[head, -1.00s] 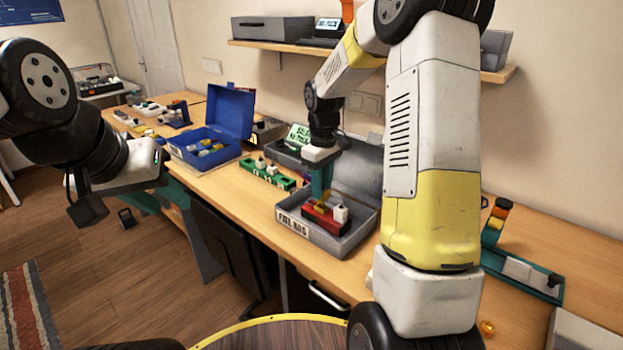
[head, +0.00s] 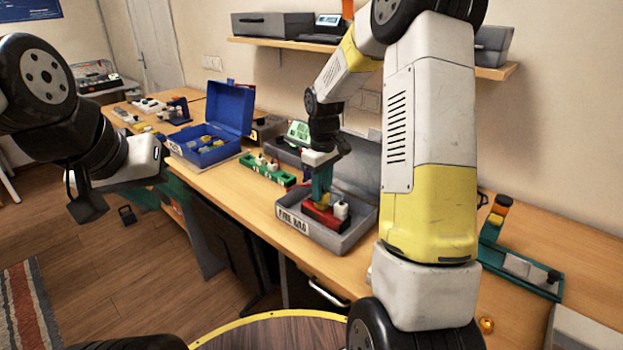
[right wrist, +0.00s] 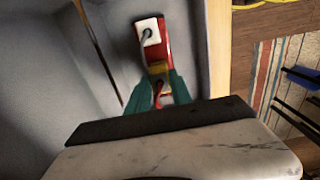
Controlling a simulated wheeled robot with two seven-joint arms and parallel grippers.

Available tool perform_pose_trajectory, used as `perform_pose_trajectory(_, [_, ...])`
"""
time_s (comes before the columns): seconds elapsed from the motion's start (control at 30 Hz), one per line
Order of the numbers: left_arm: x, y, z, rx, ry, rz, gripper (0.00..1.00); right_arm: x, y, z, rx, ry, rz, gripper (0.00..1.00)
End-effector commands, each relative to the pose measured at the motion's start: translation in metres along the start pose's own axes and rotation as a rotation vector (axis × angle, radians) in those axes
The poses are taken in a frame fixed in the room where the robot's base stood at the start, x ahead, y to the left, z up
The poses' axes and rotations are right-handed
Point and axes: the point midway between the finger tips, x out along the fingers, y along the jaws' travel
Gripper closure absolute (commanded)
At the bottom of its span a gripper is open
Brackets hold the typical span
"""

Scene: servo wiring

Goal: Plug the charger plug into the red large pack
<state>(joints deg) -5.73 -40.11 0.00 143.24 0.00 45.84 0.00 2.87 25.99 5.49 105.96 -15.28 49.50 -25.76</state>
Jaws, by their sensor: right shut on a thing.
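The grey case (head: 338,243) has raised walls around the pack. A green strip with plugs (head: 267,170) and an open blue box (head: 205,152) stand to its left. A teal holder (head: 520,272) is at the right. The bench front between is clear.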

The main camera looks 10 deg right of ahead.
Motion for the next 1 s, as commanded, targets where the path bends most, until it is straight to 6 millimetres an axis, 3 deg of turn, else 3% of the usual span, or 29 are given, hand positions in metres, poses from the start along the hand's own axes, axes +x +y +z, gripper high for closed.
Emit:
perform_pose_trajectory(0.23, [0.0,0.0,0.0,0.0,0.0,0.0,0.64,0.006,0.0,0.0,0.0,0.0,0.0,1.0])
perform_pose_trajectory(0.27, [0.0,0.0,0.0,0.0,0.0,0.0,0.64,0.006,0.0,0.0,0.0,0.0,0.0,0.7])
perform_pose_trajectory(0.37, [0.0,0.0,0.0,0.0,0.0,0.0,0.64,0.006,0.0,0.0,0.0,0.0,0.0,0.5])
perform_pose_trajectory(0.4, [0.0,0.0,0.0,0.0,0.0,0.0,0.64,0.006,0.0,0.0,0.0,0.0,0.0,0.48])
perform_pose_trajectory(0.73, [0.0,0.0,0.0,0.0,0.0,0.0,0.64,0.002,0.0,0.0,0.0,0.001,0.001,0.48])
perform_pose_trajectory(1.0, [0.0,0.0,0.0,0.0,0.0,0.0,0.64,-0.039,0.001,-0.001,0.001,0.002,0.003,0.48])
